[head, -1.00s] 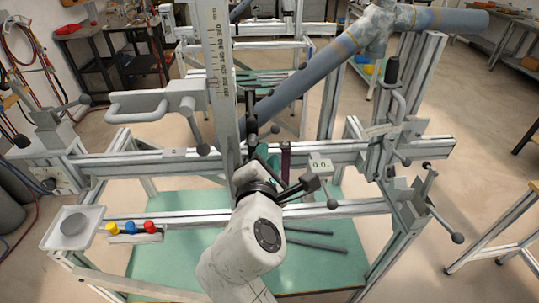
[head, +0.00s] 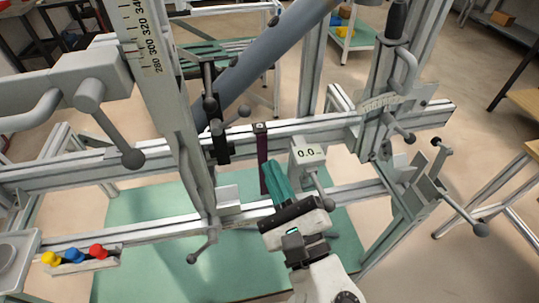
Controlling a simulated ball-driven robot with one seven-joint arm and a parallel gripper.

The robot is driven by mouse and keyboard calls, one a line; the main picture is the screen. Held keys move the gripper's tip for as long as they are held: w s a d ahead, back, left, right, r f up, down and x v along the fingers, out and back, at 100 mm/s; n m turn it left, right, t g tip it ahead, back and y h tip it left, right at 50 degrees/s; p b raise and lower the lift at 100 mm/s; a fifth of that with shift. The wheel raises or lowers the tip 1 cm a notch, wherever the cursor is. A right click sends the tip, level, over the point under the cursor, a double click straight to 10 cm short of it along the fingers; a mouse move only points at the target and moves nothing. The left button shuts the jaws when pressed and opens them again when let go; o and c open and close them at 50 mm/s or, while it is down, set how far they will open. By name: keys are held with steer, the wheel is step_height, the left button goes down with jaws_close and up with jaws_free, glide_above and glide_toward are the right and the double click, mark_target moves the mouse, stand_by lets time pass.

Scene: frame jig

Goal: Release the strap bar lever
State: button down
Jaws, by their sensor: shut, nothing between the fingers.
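My gripper (head: 273,170) is at the lower middle of the head view, its teal fingers together and empty, pointing up and away. They overlap the lower part of a dark maroon upright strip (head: 262,148) with a dark top, perhaps the strap. I cannot tell whether they touch it. No lever is labelled as the strap bar lever. A ball-ended grey lever (head: 323,190) hangs below the "0.0" readout block (head: 308,153), just right of the fingers. A black upright bar with knobs (head: 212,110) stands left of the fingers. Another ball-ended lever (head: 203,246) hangs lower left.
Grey cross rails (head: 65,178) span the jig. A ruled upright (head: 150,55) and a large ball-ended lever (head: 115,138) stand left. A blue-grey tube (head: 270,57) slants above. More clamp levers (head: 452,198) stick out right. Yellow, blue and red knobs (head: 75,255) sit lower left.

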mark_target(230, 119)
steer(key=p+x, duration=0.1)
steer(key=x, duration=0.7)
steer(key=shift+w+a+p, duration=0.15)
steer(key=shift+w+p, duration=0.15)
steer(key=shift+p, duration=0.05)
steer(key=shift+r, duration=0.1)
steer(key=shift+r, duration=0.1)
